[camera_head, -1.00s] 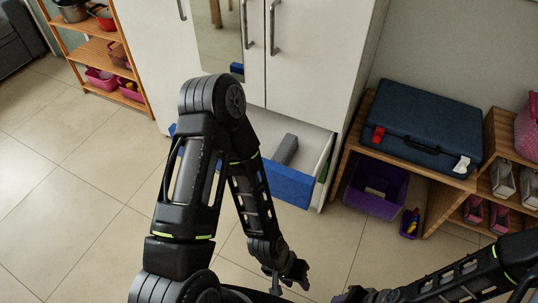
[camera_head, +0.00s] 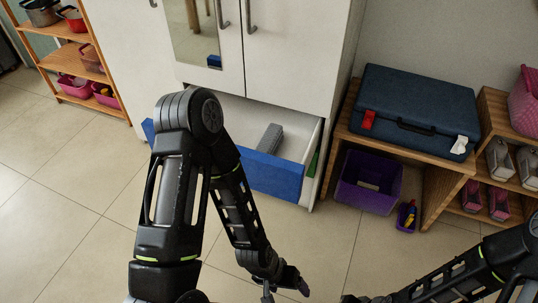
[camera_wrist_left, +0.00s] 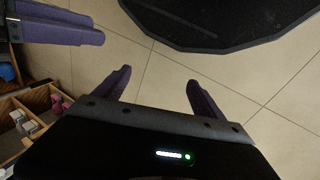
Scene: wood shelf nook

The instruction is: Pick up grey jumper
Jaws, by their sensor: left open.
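A grey folded thing, likely the grey jumper (camera_head: 270,138), lies in the open bottom drawer of the white wardrobe, near its back. The drawer has a blue front (camera_head: 272,178). My left arm crosses in front of the drawer's left part and hides it. My left gripper (camera_head: 287,287) hangs low in front of the drawer, well apart from the jumper. In the left wrist view its two purple fingers (camera_wrist_left: 157,88) are spread, with only floor between them. My right gripper (camera_head: 358,298) is at the bottom edge; its purple fingers also show in the left wrist view (camera_wrist_left: 65,28).
The white wardrobe (camera_head: 290,65) stands above the drawer. On the right, a wooden shelf bears a blue suitcase (camera_head: 415,110), with a purple bin (camera_head: 368,185) below. A wooden rack (camera_head: 75,50) stands at the left. The tiled floor (camera_head: 60,190) is clear at left.

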